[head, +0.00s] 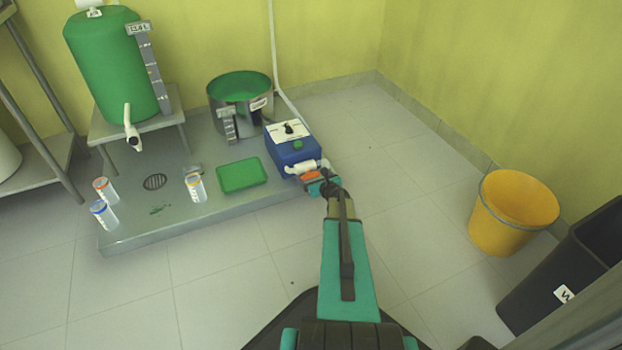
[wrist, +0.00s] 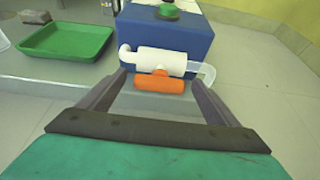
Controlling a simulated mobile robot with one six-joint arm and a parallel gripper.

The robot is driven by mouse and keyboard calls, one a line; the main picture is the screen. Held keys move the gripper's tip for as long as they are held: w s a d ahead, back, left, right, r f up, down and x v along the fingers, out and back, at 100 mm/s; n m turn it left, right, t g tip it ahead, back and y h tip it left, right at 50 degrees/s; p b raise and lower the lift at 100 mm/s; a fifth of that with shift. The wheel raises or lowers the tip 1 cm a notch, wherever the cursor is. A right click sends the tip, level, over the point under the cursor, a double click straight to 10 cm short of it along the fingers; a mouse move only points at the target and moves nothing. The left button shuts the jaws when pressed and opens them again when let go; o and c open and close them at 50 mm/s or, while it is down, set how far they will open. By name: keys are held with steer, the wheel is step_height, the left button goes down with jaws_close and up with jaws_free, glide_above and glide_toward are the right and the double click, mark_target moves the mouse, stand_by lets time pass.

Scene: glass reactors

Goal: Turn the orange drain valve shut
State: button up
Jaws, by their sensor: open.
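The orange drain valve (wrist: 160,82) is a short bar lying crosswise just below a white pipe (wrist: 160,60) on the front of a blue box (wrist: 168,32). In the head view the orange valve (head: 311,175) shows in part beside my gripper (head: 320,184), at the box's near right corner. In the wrist view my gripper (wrist: 158,88) is open, with one finger to the left and one to the right of the orange bar. I see gaps at both ends of the bar, so the fingers look apart from it. How deep the fingertips reach is unclear.
A green tray (head: 242,176) lies left of the blue box (head: 293,150) on a low grey platform (head: 150,238). A steel pot (head: 240,112) stands behind the box. Several small jars stand at the left. A yellow bucket (head: 512,212) stands right; the floor between is clear.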

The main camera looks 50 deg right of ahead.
steer(key=shift+w+d, duration=0.1)
steer(key=shift+w, duration=0.1)
steer(key=shift+c, duration=0.2)
steer(key=c, duration=1)
steer(key=shift+f, duration=0.1)
